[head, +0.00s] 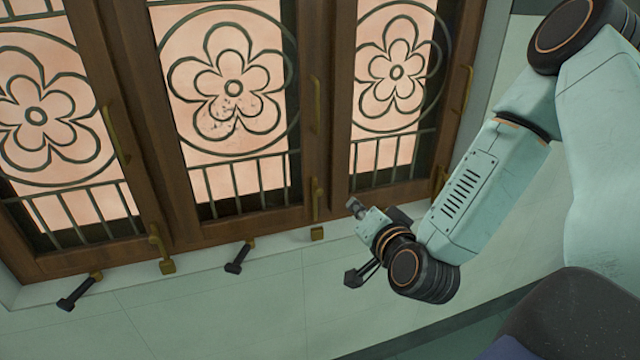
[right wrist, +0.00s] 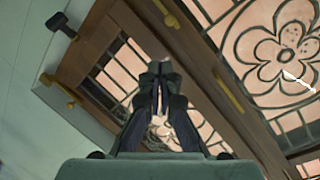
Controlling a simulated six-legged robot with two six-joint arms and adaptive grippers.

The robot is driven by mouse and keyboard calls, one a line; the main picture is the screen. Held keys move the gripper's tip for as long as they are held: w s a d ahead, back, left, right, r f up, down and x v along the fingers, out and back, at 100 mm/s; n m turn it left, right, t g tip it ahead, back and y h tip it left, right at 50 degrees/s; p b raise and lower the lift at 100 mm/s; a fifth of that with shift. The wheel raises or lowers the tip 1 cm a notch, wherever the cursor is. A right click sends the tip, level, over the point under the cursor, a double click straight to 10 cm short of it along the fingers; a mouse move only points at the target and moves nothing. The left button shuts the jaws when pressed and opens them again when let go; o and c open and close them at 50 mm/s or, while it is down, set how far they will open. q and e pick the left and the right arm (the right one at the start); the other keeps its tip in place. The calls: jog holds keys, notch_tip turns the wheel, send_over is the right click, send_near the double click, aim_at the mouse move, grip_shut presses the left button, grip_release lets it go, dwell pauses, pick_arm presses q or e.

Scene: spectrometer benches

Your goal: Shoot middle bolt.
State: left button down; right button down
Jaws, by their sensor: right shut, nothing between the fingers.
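Brass bolts stand along the lower part of the brown window frame in the head view. The middle bolt (head: 317,212) is upright at the post between the middle and right panels, its square brass foot at the sill. The left bolt (head: 163,256) stands at the post to its left; a right one (head: 440,179) is partly hidden by my arm. My left gripper is out of view.
Dark-gripped levers (head: 77,292) (head: 239,257) stick out below the frame. Brass pull handles (head: 315,104) sit higher on the posts. Flower grilles cover the panes. The pale wall below is mostly clear. A dark lever (right wrist: 62,24) shows in the right wrist view.

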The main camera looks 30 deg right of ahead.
jog(key=shift+d+r+m+t+h, duration=0.2)
jog(key=shift+r+m+t+h, duration=0.15)
jog(key=shift+r, duration=0.65)
jog(key=w+f+b, duration=0.2)
jog(key=w+f, duration=0.2)
jog(key=w, duration=0.7)
jog(key=shift+d+f, duration=0.25)
jog(key=shift+f, duration=0.1)
jog(key=shift+s+a, duration=0.1)
